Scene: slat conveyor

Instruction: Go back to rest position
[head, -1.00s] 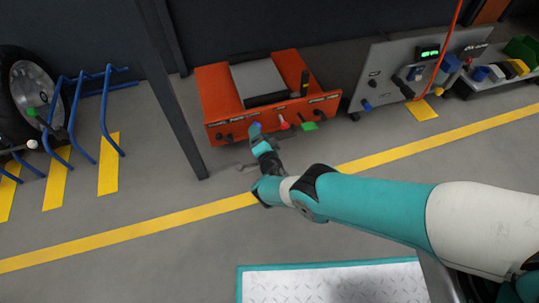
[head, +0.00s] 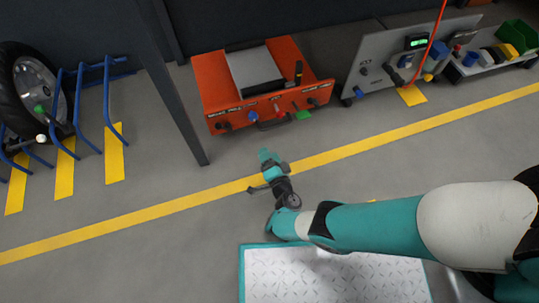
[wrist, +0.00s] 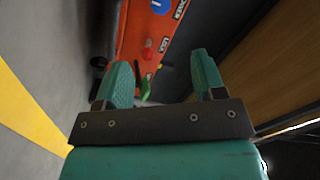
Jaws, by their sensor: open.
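My gripper (head: 268,157) hangs over the grey floor by the yellow line, in front of the orange slat conveyor unit (head: 222,112). It is apart from the unit. In the wrist view my gripper (wrist: 165,80) has its two teal fingers spread, with nothing held between them. Beyond them the orange front (wrist: 135,28) shows with a blue knob (wrist: 160,5), a red knob (wrist: 148,52) and a green part (wrist: 145,88). In the head view the front carries a blue knob (head: 253,116), a green part (head: 303,115) and dark knobs.
A dark post (head: 180,120) stands left of the orange unit. Blue racks (head: 84,105) and a wheel (head: 30,90) are at the far left. A grey panel (head: 385,75) with a red cable (head: 430,50) stands at the right. A teal-edged plate (head: 265,275) lies below my arm. The floor between is clear.

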